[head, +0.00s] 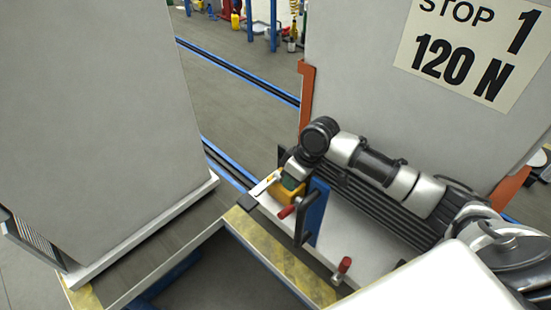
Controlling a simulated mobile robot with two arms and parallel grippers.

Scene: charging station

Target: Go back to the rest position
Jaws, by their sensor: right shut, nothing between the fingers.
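My right arm comes in from the lower right and runs left above a grey ledge, then bends down at a dark joint. My left gripper is not in view.
A large grey cabinet (90,110) stands at left. A grey panel (350,70) with a "STOP 1 120 N" sign (470,45) stands behind my arm. A blue upright (317,212), another red handle (343,267) and a yellow-black striped frame (270,250) are nearby. Open floor (235,80) lies between cabinet and panel.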

